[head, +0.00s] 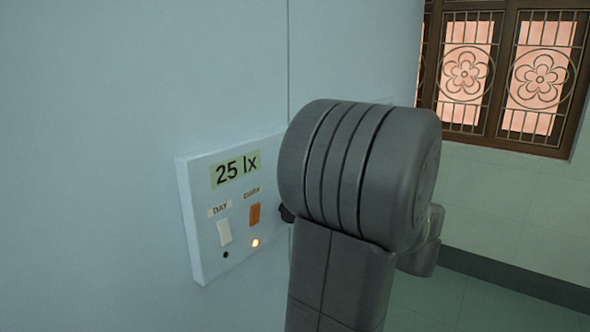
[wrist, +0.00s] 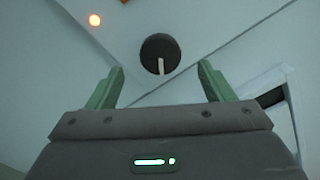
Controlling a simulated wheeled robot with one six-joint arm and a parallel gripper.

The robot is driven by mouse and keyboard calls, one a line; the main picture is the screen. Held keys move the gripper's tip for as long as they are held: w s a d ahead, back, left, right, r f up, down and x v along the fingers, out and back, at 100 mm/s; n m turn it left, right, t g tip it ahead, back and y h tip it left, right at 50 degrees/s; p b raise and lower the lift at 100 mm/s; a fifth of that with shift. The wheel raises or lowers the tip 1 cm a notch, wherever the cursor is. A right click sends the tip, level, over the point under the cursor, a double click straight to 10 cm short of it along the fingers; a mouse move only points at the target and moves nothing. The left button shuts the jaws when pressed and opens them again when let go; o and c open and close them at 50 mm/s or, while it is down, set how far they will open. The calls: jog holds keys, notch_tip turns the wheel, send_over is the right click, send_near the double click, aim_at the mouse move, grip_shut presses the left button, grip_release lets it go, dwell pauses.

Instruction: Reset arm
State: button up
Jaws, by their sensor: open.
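My arm (head: 350,190) fills the middle of the head view and hides my gripper there. In the wrist view my gripper (wrist: 162,80) is open, with its two green fingers apart and nothing between them. A round black knob (wrist: 160,54) with a pale line on it is on the panel just beyond the fingertips. In the head view only a dark edge of the knob (head: 286,213) shows beside my arm. I cannot tell whether the fingers touch anything.
A white wall panel (head: 198,225) shows "25 lx" on a display (head: 236,170). Below are a white DAY switch (head: 224,232) and an orange switch (head: 254,215), with a lit lamp (head: 255,243) under the orange one. A barred window (head: 505,75) is at the far right.

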aim_at(287, 217)
jog(key=v, duration=0.7)
jog(key=w+a+m+p, duration=0.6)
jog(key=a+m+p, duration=0.2)
jog(key=m, duration=0.3)
jog(key=shift+w+r+p, duration=0.15)
jog(key=shift+w+p, duration=0.1)
jog(key=shift+p, duration=0.05)
dwell(0.7)
jog(key=shift+a, duration=0.15)
